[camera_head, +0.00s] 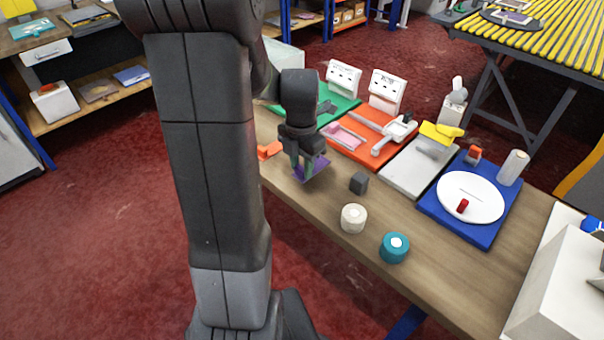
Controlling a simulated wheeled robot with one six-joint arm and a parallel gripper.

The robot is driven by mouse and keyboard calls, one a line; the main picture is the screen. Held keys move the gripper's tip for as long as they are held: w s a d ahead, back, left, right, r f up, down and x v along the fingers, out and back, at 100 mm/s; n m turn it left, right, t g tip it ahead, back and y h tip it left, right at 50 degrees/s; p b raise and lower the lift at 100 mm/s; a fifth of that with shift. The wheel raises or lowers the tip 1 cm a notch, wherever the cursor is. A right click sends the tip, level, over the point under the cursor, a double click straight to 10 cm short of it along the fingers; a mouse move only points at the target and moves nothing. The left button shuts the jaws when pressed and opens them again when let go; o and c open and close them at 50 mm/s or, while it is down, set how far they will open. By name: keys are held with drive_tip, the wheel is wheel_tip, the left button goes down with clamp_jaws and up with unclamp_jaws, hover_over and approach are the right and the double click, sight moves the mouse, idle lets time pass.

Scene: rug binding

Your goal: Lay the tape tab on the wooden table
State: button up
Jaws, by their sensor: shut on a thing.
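My gripper (307,172) is over the left part of the wooden table (455,276), pointing down. It is shut on a thin, flat purple piece (319,167), which I take to be the tape tab. The tab looks tilted and close above the wood; I cannot tell whether its lower edge touches. My fingers hide part of it. Bare wood shows around and in front of it.
A dark grey block (358,183), a cream roll (353,218) and a teal roll (394,247) stand right of my gripper. An orange piece (270,150) lies left. Behind are green, orange (372,157), grey and blue (440,228) mats with tools.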

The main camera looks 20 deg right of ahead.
sight(301, 168)
drive_tip(key=shift+f, duration=1.65)
drive_tip(key=shift+f, duration=0.15)
drive_tip(key=o, duration=1)
drive_tip(key=shift+c, duration=0.2)
wheel_tip(301, 168, up, 12)
drive_tip(key=shift+r+p, duration=0.2)
drive_tip(key=shift+p, duration=0.15)
